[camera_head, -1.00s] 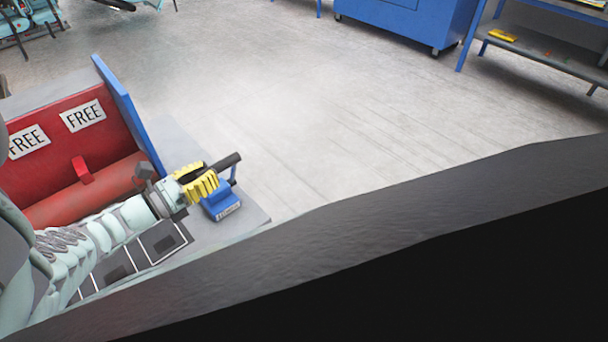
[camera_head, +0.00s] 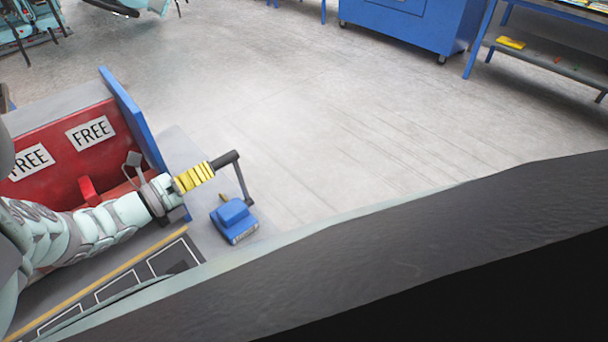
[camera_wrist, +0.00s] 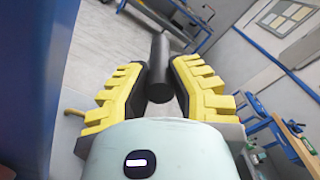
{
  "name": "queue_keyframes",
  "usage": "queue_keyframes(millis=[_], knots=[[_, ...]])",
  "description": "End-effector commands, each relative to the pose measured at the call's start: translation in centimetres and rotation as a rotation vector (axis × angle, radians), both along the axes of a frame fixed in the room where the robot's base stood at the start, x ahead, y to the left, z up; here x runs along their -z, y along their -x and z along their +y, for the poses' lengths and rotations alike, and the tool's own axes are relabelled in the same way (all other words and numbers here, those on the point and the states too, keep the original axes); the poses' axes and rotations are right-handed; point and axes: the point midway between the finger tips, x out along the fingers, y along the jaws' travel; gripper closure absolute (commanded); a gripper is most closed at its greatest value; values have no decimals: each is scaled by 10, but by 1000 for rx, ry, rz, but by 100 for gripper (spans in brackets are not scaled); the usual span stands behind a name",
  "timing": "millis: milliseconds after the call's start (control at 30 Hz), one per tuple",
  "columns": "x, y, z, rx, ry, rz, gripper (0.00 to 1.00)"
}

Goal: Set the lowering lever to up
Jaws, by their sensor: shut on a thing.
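The lowering lever is a dark grey handle (camera_head: 228,158) on a thin arm that rises from a blue base (camera_head: 235,220) with a small label. In the head view the arm stands nearly upright, with its top leaning a little left. My gripper (camera_head: 206,173), with yellow ribbed fingers, is shut on the handle's left end. In the wrist view the black handle (camera_wrist: 158,75) lies between the two yellow fingers of my gripper (camera_wrist: 158,88). The label's text is too small to read.
A red panel (camera_head: 60,150) with two FREE signs and a blue edge board (camera_head: 133,115) stand left of the lever. A grey floor plate lies under the base. A blue cabinet (camera_head: 405,25) and a shelf (camera_head: 550,60) stand at the back right. The floor between is clear.

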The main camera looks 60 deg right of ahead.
Motion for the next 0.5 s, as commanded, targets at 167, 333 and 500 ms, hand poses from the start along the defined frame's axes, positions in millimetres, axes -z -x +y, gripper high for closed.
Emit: queue_keyframes(millis=[167,333,500], knots=[[4,-3,-2,3,-1,-7,100],[4,-5,-3,4,0,-8,100],[4,-6,-3,4,0,-8,100]])
